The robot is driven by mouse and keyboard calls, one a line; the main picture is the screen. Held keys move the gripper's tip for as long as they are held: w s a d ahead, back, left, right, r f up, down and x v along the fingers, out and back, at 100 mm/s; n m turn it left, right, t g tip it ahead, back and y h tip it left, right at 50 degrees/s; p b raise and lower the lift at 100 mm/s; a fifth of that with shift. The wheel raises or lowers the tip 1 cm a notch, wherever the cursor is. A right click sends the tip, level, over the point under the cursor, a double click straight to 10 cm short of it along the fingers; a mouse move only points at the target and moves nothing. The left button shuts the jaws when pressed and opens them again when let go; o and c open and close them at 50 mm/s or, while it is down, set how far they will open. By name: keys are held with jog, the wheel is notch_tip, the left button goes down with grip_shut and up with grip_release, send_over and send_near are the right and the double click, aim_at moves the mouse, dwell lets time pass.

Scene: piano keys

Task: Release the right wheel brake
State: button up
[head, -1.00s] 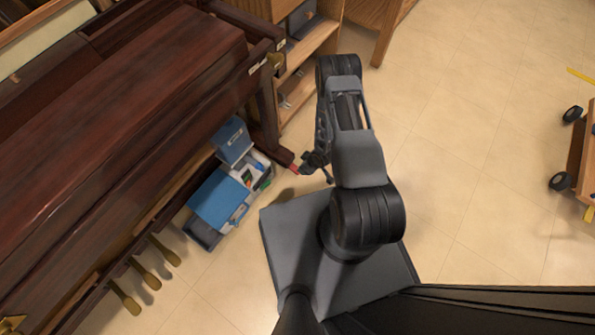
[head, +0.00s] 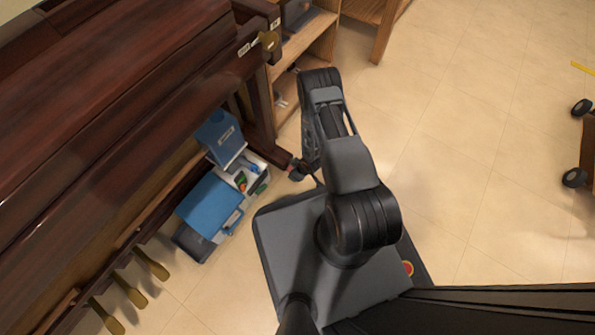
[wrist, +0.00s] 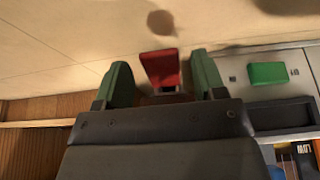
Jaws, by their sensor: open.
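The red brake pedal (wrist: 160,66) shows in the wrist view between the two green fingertips of my gripper (wrist: 160,74). The fingers are apart, one on each side of it, and I see no clear contact. In the head view, my gripper (head: 298,170) is low by the foot of the piano's right leg (head: 268,142), and it hides most of the pedal. The dark red-brown piano (head: 120,115) fills the left of the head view. The wheel is not clearly visible.
Blue cases (head: 208,203) and a white tray (head: 262,170) sit under the piano, close left of my gripper. Wooden shelving (head: 312,52) stands behind the leg. A wheeled wooden cart (head: 587,150) is at the far right. Floor between is clear.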

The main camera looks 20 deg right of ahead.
jog(key=shift+c, duration=0.4)
jog(key=c, duration=0.8)
jog(key=shift+w+a+r+g+h+p, duration=0.15)
jog(key=shift+r+g+h+p, duration=0.15)
jog(key=shift+g, duration=0.2)
jog(key=shift+w+a+r+g+h+p, duration=0.1)
jog(key=shift+r+g+h+p, duration=0.05)
jog(key=shift+r+g+h, duration=0.3)
jog(key=shift+c, duration=0.2)
jog(key=shift+r+g+p, duration=0.15)
jog(key=shift+g+p, duration=0.2)
jog(key=shift+p, duration=0.1)
jog(key=shift+r+h+p, duration=0.1)
jog(key=shift+h+p, duration=0.15)
jog(key=shift+p, duration=0.15)
jog(key=shift+g+h, duration=0.3)
jog(key=shift+g, duration=0.1)
jog(key=o, duration=0.9)
